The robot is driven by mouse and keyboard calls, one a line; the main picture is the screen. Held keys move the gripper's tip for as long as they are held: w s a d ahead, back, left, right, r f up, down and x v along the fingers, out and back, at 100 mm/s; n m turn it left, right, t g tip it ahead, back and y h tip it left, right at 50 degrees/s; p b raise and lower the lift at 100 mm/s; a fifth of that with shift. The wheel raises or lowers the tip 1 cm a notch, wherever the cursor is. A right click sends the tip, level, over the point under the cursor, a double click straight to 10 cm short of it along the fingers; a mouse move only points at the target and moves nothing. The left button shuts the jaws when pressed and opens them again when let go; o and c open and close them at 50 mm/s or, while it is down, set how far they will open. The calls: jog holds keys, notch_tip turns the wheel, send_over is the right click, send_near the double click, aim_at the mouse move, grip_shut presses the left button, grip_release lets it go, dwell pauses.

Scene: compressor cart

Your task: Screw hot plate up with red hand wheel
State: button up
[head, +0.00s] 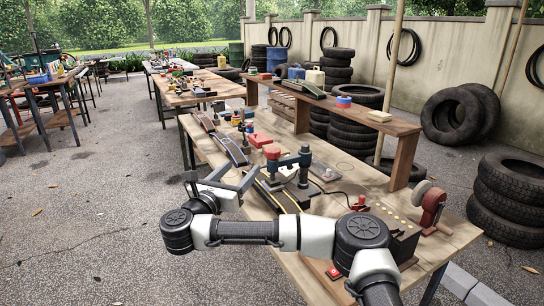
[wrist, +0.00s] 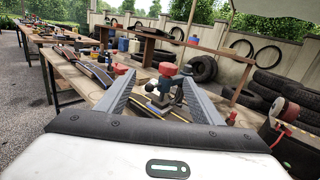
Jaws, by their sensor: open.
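The red hand wheel (head: 272,151) sits on top of a small dark green clamp press (head: 303,166) on the workbench. In the wrist view the red hand wheel (wrist: 167,69) shows between my fingers, beyond their tips. The hot plate cannot be told apart clearly; the lower part of the press is small and partly hidden. A dark strip with a yellow edge (head: 283,197) lies at its base. My gripper (head: 243,175) is open and empty, to the left of the press and apart from it. Both fingers of my gripper (wrist: 152,79) show in the wrist view.
The wooden workbench (head: 335,175) carries curved dark strips (head: 230,149) behind the press. A raised shelf (head: 400,130) runs along the back. Tyres are stacked beyond.

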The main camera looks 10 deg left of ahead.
aim_at(269, 156)
jog(key=shift+m+g+h, duration=0.4)
jog(key=shift+m+h, duration=0.1)
jog(key=shift+m, duration=0.1)
jog(key=b+x, duration=0.1)
jog(key=x, duration=0.5)
jog(key=d+f+x, duration=0.1)
jog(key=x, duration=0.5)
jog(key=b+x, duration=0.1)
jog(key=x, duration=0.5)
jog(key=shift+s+d+f+b, duration=0.2)
jog(key=shift+s+f+b, duration=0.1)
jog(key=shift+f+b, duration=0.05)
jog(key=c, duration=1.1)
